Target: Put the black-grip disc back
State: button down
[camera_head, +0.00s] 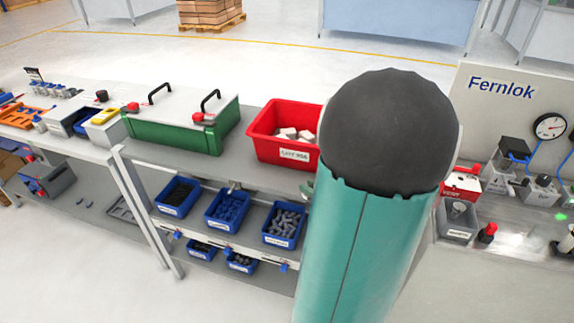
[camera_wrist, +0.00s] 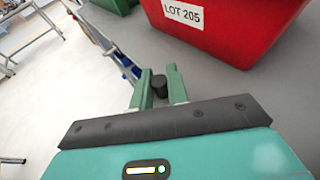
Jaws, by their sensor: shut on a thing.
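My gripper (camera_wrist: 158,78) shows in the wrist view with its two green fingers closed on a short black cylinder, the black grip (camera_wrist: 159,86). The disc under this grip cannot be made out in the wrist view. The gripper is beside the near side of the red LOT 205 bin (camera_wrist: 225,42), over the grey bench top. The disc's own place cannot be told from these views.
The red bin (camera_head: 265,137) holds white pieces. A green case (camera_head: 170,133) with black handles stands left of it. Blue bins (camera_head: 228,222) of small parts sit on the shelf below. A Fernlok panel (camera_head: 520,90) with a gauge is at the right. Open floor lies in front.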

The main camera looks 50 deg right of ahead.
send_over(282, 177)
jog(key=shift+s+a, duration=0.1)
jog(key=shift+s, duration=0.15)
jog(key=shift+w+f, duration=0.2)
jog(key=shift+f, duration=0.7)
jog(key=shift+w+f, duration=0.2)
jog(key=shift+f, duration=0.65)
jog(key=shift+f, duration=0.15)
jog(key=c, duration=1.6)
grip_release()
jog(key=shift+c, duration=0.2)
jog(key=shift+r, duration=0.2)
jog(key=v, duration=1.2)
jog(key=shift+f, duration=0.1)
